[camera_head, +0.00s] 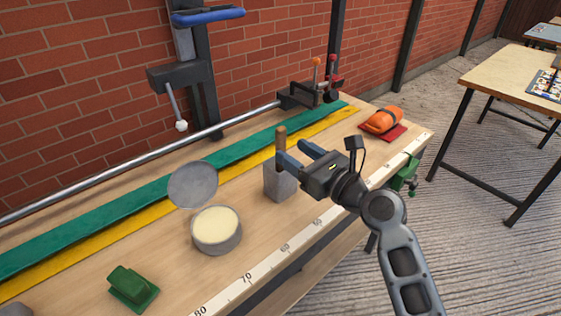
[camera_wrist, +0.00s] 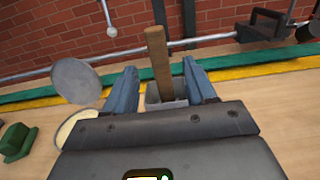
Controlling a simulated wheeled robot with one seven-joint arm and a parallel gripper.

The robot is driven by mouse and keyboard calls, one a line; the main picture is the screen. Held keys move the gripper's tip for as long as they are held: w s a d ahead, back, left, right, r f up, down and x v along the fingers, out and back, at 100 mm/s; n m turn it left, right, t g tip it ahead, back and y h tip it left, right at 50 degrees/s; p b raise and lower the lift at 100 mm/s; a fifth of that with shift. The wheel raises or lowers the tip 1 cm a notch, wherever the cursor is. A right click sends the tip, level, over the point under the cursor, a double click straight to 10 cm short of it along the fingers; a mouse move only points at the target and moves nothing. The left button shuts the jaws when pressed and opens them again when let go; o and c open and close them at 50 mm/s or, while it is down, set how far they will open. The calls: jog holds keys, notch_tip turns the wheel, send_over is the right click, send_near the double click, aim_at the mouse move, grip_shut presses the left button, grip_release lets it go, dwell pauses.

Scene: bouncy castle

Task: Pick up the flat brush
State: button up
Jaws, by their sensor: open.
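The flat brush (camera_head: 281,146) stands upright with its wooden handle up in a grey square holder (camera_head: 279,184) on the workbench. Its lower end is hidden inside the holder. My gripper (camera_head: 292,152) is open at the handle, with its blue fingers pointing toward the wall. In the wrist view the brush handle (camera_wrist: 158,62) rises between the two fingertips (camera_wrist: 158,75), and the holder (camera_wrist: 166,100) shows below it. I cannot tell whether either finger touches the handle.
A round tin of cream paste (camera_head: 217,229) with its lid (camera_head: 193,185) tilted behind it stands left of the holder. A green block (camera_head: 133,287) lies at front left. An orange bundle (camera_head: 384,120) lies at the right. A metal bar (camera_head: 140,154) runs along the back.

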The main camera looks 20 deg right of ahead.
aim_at(283, 147)
jog(key=shift+f+x, duration=0.2)
jog(key=shift+x, duration=1.15)
jog(key=shift+f+x, duration=0.15)
jog(key=shift+x, duration=1.2)
grip_shut()
